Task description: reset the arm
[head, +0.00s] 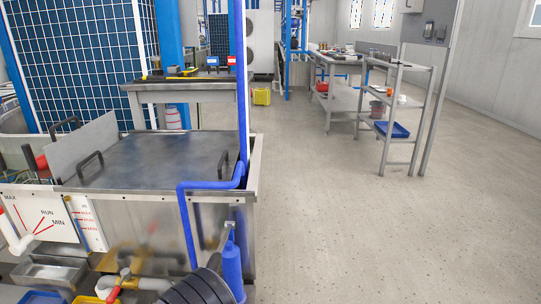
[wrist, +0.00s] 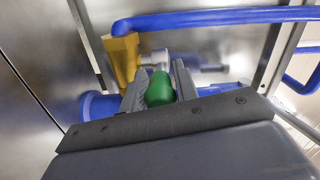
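My gripper (wrist: 159,78) shows in the wrist view with its two grey fingers apart. A rounded green handle or knob (wrist: 160,90) lies between the fingers, close to both. I cannot tell whether they press on it or only stand beside it. Behind it are a yellow block (wrist: 122,60) and a pale metal fitting (wrist: 155,60) by a steel wall. A blue pipe (wrist: 210,18) runs across above the fingers. In the head view a dark ribbed part, seemingly of my arm, is at the bottom; the fingertips cannot be made out there.
A steel tank (head: 150,160) with a blue pipe (head: 187,225) on its front stands at the left. A red-handled valve (head: 117,287) and a metal tray (head: 48,272) lie low at left. A shelf rack (head: 389,145) stands at the right. The floor (head: 360,230) between is clear.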

